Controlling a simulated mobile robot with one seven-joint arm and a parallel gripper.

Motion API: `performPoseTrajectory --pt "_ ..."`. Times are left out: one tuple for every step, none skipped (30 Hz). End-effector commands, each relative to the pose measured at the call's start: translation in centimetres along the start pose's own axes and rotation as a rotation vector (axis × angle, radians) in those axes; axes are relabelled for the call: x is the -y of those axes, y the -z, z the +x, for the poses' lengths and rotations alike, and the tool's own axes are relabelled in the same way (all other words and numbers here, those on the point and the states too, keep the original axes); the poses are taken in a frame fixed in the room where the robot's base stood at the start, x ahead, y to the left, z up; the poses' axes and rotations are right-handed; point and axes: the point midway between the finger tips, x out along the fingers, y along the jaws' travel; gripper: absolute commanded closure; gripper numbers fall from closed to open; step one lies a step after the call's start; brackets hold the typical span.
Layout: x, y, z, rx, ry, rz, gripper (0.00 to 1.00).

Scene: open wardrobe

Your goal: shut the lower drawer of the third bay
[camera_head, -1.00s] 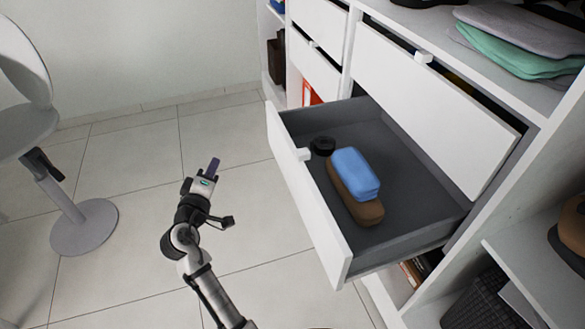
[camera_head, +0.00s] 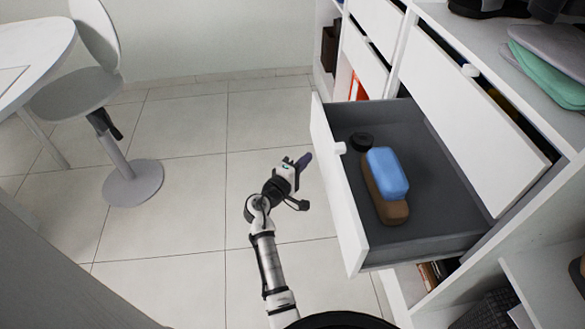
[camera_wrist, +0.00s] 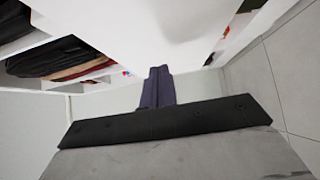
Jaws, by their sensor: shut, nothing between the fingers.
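In the wrist view the shut fingers (camera_wrist: 157,88) point toward a large white surface that I cannot identify for certain.
The drawer above (camera_head: 470,110) is slightly open. Folded cloths (camera_head: 550,65) lie on a shelf at the right. A white chair (camera_head: 95,85) and a table (camera_head: 30,45) stand at the left.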

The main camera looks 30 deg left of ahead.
Motion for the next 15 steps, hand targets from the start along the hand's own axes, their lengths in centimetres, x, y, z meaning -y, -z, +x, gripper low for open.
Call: performPoseTrajectory --pt "-0.2 -0.8 0.5 0.004 0.002 -0.002 1.00" --pt "-0.1 -1.1 0.8 0.003 0.002 -0.002 1.00" --pt "-0.1 -1.4 1.1 0.004 0.002 -0.002 1.00" --pt "-0.1 -1.6 1.4 0.003 0.001 -0.002 1.00" --pt "-0.1 -1.8 1.5 0.003 0.001 -0.002 1.00" --pt "-0.1 -2.0 1.7 0.002 0.001 -0.002 1.00" --pt "0.0 -2.1 1.8 0.002 0.001 -0.002 1.00" --pt "0.0 -2.2 1.9 0.001 0.001 -0.002 1.00" --pt "0.0 -2.3 2.0 0.001 0.001 -0.002 1.00" --pt "0.0 -2.3 2.0 0.001 0.001 -0.002 1.00" --pt "0.1 -2.4 2.1 0.001 0.001 -0.001 1.00" --pt "0.1 -2.4 2.1 0.001 0.001 -0.001 1.00" --pt "0.1 -2.4 2.1 0.001 0.001 -0.001 1.00" --pt "0.1 -2.4 2.1 0.001 0.001 -0.001 1.00" --pt "0.1 -2.4 2.1 0.001 0.001 -0.001 1.00"
